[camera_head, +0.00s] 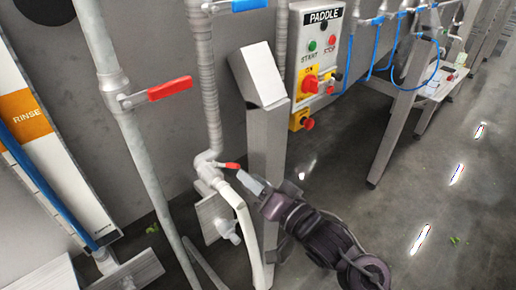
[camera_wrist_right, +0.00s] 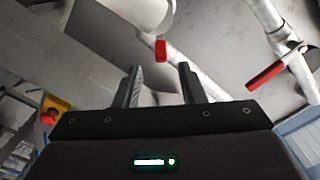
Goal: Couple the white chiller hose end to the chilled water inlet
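In the head view, the white hose (camera_head: 246,225) runs up from the floor to a whitish pipe fitting (camera_head: 208,168) with a small red lever (camera_head: 231,166). Its upper end meets or lies against the fitting; I cannot tell whether it is coupled. No inlet label is readable. My right gripper (camera_head: 250,183) is just right of the hose top and below the lever. In the right wrist view its fingers (camera_wrist_right: 159,70) are apart with nothing between them. A red lever tip (camera_wrist_right: 161,50) and a large white cylindrical part (camera_wrist_right: 138,22) lie beyond. My left gripper is not in view.
A grey post (camera_head: 264,145) stands right behind my right gripper, beside the PADDLE control box (camera_head: 318,60). A pipe with a larger red lever (camera_head: 169,89) and the orange RINSE panel (camera_head: 28,116) are left. Open floor (camera_head: 420,200) lies right.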

